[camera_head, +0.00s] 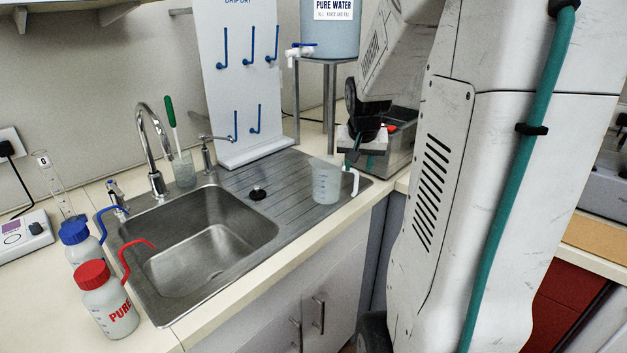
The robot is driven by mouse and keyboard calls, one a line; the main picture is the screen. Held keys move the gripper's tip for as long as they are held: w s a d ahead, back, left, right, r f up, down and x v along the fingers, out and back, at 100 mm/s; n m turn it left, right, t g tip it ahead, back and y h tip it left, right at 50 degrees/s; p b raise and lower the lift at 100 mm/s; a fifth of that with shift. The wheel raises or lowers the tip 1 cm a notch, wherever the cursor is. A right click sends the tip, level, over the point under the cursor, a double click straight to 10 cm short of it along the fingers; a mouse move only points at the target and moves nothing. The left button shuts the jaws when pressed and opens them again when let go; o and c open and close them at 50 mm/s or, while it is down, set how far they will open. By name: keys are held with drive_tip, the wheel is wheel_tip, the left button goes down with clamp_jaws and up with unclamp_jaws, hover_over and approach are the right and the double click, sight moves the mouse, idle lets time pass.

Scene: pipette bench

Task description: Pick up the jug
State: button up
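The jug (327,182) is a translucent, pale container with measuring marks and a white handle (355,183) on its right side. It stands upright on the right end of the steel drainboard. My gripper (356,150) is the dark part at the end of my white arm, just above and behind the jug's handle in the picture. I cannot tell whether it touches the handle. Its fingers are small and partly hidden, so their opening does not show clearly.
The sink basin (210,240) lies left of the jug, with a tap (152,150) behind it. A peg board (240,85) and a pure water tank (330,30) on a stand are behind. Red-capped (105,300) and blue-capped (80,243) bottles stand at left.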

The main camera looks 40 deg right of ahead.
sight(357, 180)
drive_tip(key=x, duration=0.7)
drive_tip(key=shift+d+f, duration=0.1)
drive_tip(key=shift+f, duration=0.2)
clamp_jaws()
